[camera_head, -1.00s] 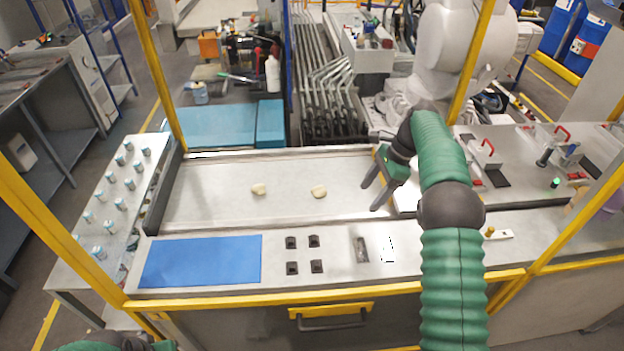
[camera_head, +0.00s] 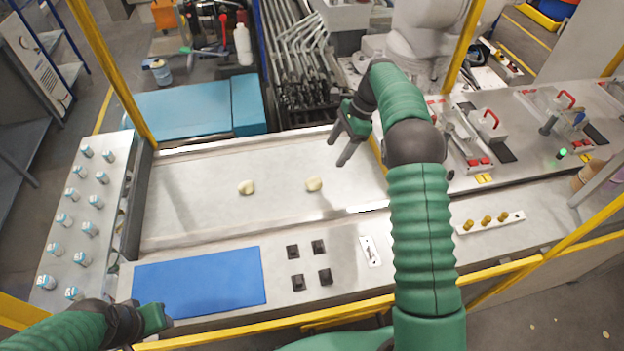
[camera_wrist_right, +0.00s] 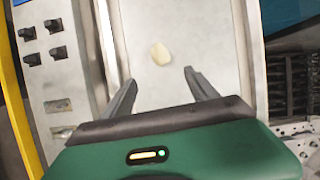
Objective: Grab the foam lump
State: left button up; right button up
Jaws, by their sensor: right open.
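Two small cream foam lumps lie apart on the light grey recessed tray (camera_head: 200,215): a left lump (camera_head: 246,187) and a right lump (camera_head: 314,184). My right gripper (camera_head: 338,154) hangs above the tray, just up and right of the right lump, not touching it. In the right wrist view one lump (camera_wrist_right: 160,54) lies beyond the open fingertips (camera_wrist_right: 160,82), roughly centred between them. The right gripper is open and empty. My left gripper (camera_head: 160,322) is at the lower left by the blue mat; its fingers do not show clearly.
A blue mat (camera_head: 200,283) and several small black blocks (camera_head: 297,282) lie on the front ledge. Bottles (camera_head: 82,258) stand in rows at the left. Yellow posts (camera_head: 112,70) frame the station. Fixtures with red handles (camera_head: 490,120) stand at the right.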

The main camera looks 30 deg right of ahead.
jog(key=p, duration=0.1)
send_over(317, 180)
jog(key=d, duration=0.2)
jog(key=f, duration=0.7)
jog(key=shift+s+d+f, duration=0.15)
jog(key=shift+s+d, duration=0.05)
jog(key=shift+w+a+f, duration=0.15)
jog(key=shift+f, duration=0.2)
jog(key=p+x, duration=0.2)
jog(key=x, duration=0.2)
jog(key=shift+a+f, duration=0.15)
jog(key=shift+f, duration=0.15)
jog(key=c, duration=1.4)
